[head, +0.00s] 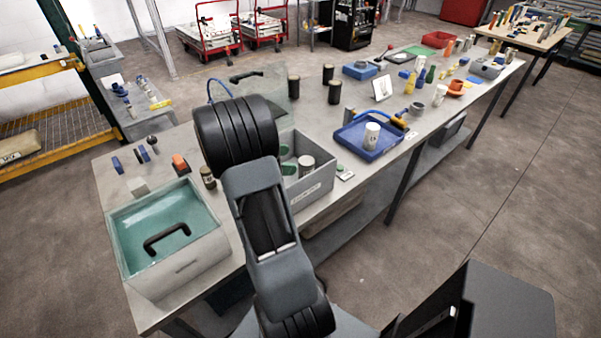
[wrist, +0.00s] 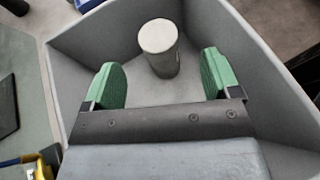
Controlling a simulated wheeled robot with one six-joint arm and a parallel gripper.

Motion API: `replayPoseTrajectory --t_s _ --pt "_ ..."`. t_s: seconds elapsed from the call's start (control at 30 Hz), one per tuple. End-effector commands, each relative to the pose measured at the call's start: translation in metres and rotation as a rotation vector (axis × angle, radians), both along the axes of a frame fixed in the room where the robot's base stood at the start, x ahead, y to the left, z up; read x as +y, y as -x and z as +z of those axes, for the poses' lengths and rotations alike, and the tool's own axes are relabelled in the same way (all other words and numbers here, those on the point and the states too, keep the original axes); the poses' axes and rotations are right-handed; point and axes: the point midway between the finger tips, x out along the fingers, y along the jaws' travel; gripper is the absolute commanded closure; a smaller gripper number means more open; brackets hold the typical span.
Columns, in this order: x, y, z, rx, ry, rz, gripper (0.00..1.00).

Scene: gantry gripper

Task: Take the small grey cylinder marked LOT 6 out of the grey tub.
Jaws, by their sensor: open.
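A small grey cylinder (wrist: 160,50) stands upright in the grey tub (wrist: 265,60). In the head view, the cylinder (head: 306,166) shows just right of my gripper (head: 287,160), inside the tub (head: 318,186). No marking on it can be read. In the wrist view, my gripper (wrist: 163,72) is open, with one green pad to the left of the cylinder and one to the right. There is a gap on both sides, and the cylinder appears slightly beyond the pads. My arm hides the left part of the tub in the head view.
A box with a teal top and black handle (head: 168,238) stands left of my arm. A blue tray (head: 370,140) holding a white cylinder (head: 371,136) is right of the tub. Black cylinders (head: 334,92) stand behind it. The tub's walls surround my gripper.

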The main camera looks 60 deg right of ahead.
Motion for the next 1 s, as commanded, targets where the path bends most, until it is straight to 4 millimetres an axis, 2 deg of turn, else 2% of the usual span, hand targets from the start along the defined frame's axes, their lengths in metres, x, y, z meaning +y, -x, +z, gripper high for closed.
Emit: replayPoseTrajectory --t_s 0.5,0.9,1.0 --pt "-0.047 0.037 -0.023 0.008 0.000 -0.007 0.18" --pt "-0.052 0.041 -0.028 0.006 0.000 -0.003 0.18" --pt "-0.052 0.041 -0.028 0.006 0.000 -0.003 0.27"
